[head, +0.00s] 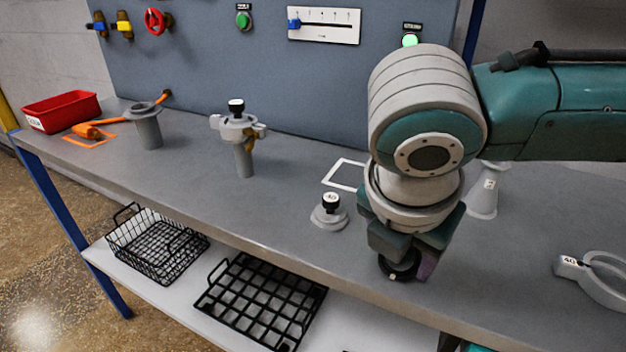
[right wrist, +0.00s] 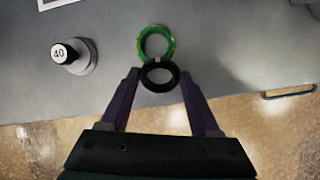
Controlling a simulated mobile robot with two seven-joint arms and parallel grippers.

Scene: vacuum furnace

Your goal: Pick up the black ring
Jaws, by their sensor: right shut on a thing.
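The black ring (right wrist: 160,89) sits between the two fingers of my right gripper (right wrist: 160,75) in the right wrist view. The fingers are shut on it from both sides. In the head view the black ring (head: 388,270) shows under my right gripper (head: 405,266), near the front edge of the bench. A green ring (right wrist: 143,45) lies just beyond it in the right wrist view, partly overlapped by it; my gripper hides it in the head view. I cannot tell whether the black ring touches the bench. My left gripper is not in view.
The grey weight marked 40 (right wrist: 80,62) stands left of the rings. A grey ring-shaped piece (head: 606,290) lies at the right of the bench (head: 290,190). Grey stands (head: 148,132) are further left. Black wire baskets (head: 262,300) sit on the shelf below.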

